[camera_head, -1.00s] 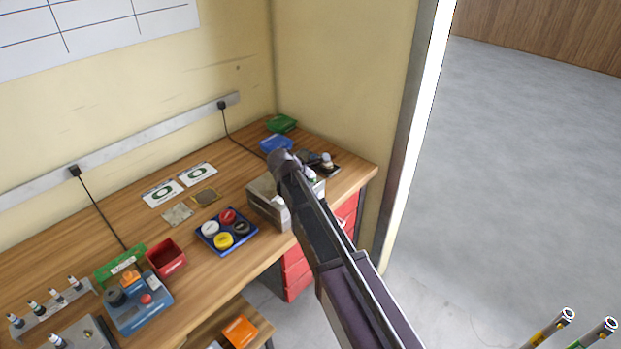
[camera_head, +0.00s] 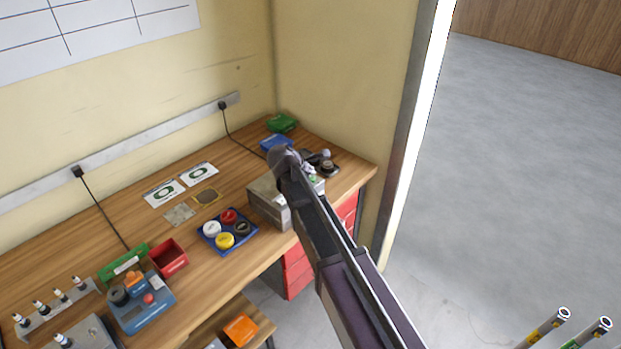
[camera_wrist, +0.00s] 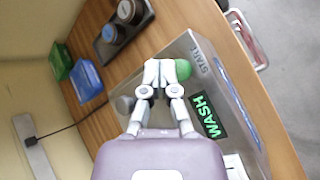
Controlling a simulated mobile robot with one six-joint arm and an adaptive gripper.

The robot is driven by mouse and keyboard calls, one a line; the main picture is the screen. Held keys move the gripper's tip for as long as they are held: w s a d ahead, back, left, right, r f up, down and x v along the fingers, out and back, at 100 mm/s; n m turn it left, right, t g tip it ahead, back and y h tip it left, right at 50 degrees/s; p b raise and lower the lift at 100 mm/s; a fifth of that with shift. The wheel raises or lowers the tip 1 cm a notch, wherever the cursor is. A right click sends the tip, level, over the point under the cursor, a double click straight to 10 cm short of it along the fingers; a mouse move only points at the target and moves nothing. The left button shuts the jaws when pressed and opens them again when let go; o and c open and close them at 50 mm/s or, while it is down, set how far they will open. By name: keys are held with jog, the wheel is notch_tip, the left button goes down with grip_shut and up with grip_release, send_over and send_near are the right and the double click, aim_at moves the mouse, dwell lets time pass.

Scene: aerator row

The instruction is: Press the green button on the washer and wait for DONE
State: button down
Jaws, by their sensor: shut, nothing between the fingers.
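The washer (camera_head: 268,203) is a grey metal box on the bench near the wall corner, partly hidden by my arm in the head view. In the wrist view its top (camera_wrist: 185,50) shows a lettered START label, a green button (camera_wrist: 184,69) and a dark display (camera_wrist: 209,116) reading WASH in green. My gripper (camera_wrist: 160,72) is shut and empty. Its fingertips overlap the left edge of the green button in the wrist view; I cannot tell whether they touch it. In the head view the button is hidden and only a little of my gripper (camera_head: 311,172) shows.
A dark tray with round parts (camera_wrist: 118,28), a blue box (camera_wrist: 86,80) and a green box (camera_wrist: 61,61) stand beyond the washer. A blue tray of coloured round pots (camera_head: 228,231), a red bin (camera_head: 168,257) and a blue device (camera_head: 141,303) are on the bench to the left.

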jog(key=shift+r+p, duration=2.4)
jog(key=shift+r, duration=0.1)
jog(key=s+d+f+m+g+y, duration=0.2)
jog(key=s+d+m+g, duration=0.2)
jog(key=s+d+m, duration=0.6)
jog(key=s+d+f+m+g+y, duration=0.2)
jog(key=s+d+f+m+g, duration=0.1)
jog(key=s+d+m, duration=0.7)
jog(key=s+d, duration=0.3)
jog(key=s, duration=0.2)
jog(key=shift+s+f+m+g+y, duration=0.3)
jog(key=shift+s+f+g+y, duration=0.05)
jog(key=shift+g+y, duration=0.05)
